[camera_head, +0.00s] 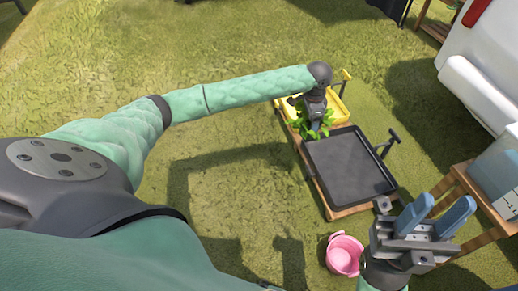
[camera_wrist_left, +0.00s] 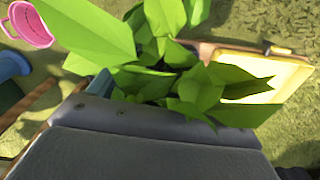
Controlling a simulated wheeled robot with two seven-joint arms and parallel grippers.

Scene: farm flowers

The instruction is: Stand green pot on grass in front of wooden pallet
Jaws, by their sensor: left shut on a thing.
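My left gripper (camera_head: 315,124) reaches down over the pallet area, shut on the leafy plant's pot. The plant's green leaves (camera_head: 327,122) spread around the gripper, and they fill the middle of the left wrist view (camera_wrist_left: 165,75). The green pot itself is hidden by leaves and gripper. The wooden pallet (camera_head: 350,210) lies on the grass (camera_head: 240,215), under a black tray (camera_head: 350,165) and a yellow tray (camera_head: 342,107). The plant is over the yellow tray's near end, beside the black tray; its height is unclear. My right gripper (camera_head: 444,213) is open and empty, right of the pallet.
A pink bucket (camera_head: 344,255) stands on the grass near the pallet's near end; it also shows in the left wrist view (camera_wrist_left: 30,25). A wooden stand (camera_head: 463,180) with a pale blue box (camera_head: 497,172) and a white vehicle (camera_head: 480,75) are at right. Grass left of the pallet is clear.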

